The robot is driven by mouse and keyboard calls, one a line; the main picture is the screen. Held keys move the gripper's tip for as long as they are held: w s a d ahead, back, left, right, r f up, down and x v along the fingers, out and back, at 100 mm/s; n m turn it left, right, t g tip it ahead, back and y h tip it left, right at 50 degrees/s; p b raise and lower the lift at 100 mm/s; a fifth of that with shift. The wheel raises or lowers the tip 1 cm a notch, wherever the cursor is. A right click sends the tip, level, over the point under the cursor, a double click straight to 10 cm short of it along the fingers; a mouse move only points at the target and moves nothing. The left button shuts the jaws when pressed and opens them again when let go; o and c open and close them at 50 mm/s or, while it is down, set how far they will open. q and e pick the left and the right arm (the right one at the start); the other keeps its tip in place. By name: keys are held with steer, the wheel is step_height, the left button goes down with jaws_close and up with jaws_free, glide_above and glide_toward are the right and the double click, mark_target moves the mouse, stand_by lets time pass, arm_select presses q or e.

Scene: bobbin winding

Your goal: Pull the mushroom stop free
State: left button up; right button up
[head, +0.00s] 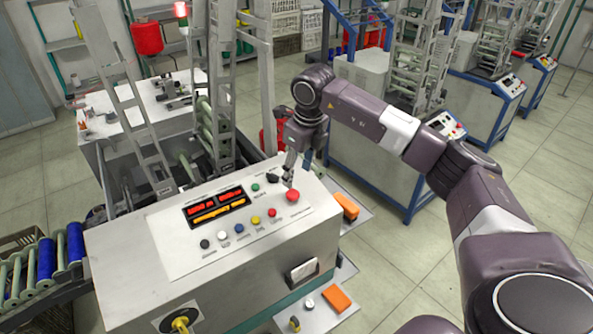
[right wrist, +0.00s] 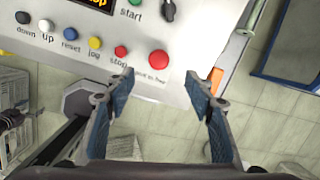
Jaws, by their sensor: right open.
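The red mushroom stop (head: 292,196) stands at the right end of the control panel's top face. In the right wrist view the mushroom stop (right wrist: 158,59) lies just beyond the fingertips, between their lines. My right gripper (head: 289,178) is above and close to the mushroom stop in the head view. In the right wrist view its two blue-padded fingers (right wrist: 160,78) are spread wide with nothing between them. A smaller red stop button (right wrist: 120,52) sits to the left of the mushroom stop. My left gripper is not in view.
The panel (head: 165,245) carries several buttons, a red and orange display (head: 215,205), a green start button (head: 255,187) and a dark selector knob (head: 272,178). An orange block (head: 346,205) lies beside the panel's right side.

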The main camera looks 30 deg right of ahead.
mark_target(293, 193)
steer(key=shift+b+x, duration=2.9)
steer(key=shift+x, duration=1.95)
steer(key=shift+w+a, duration=0.1)
jaws_close()
steer(key=shift+r, duration=0.35)
jaws_free()
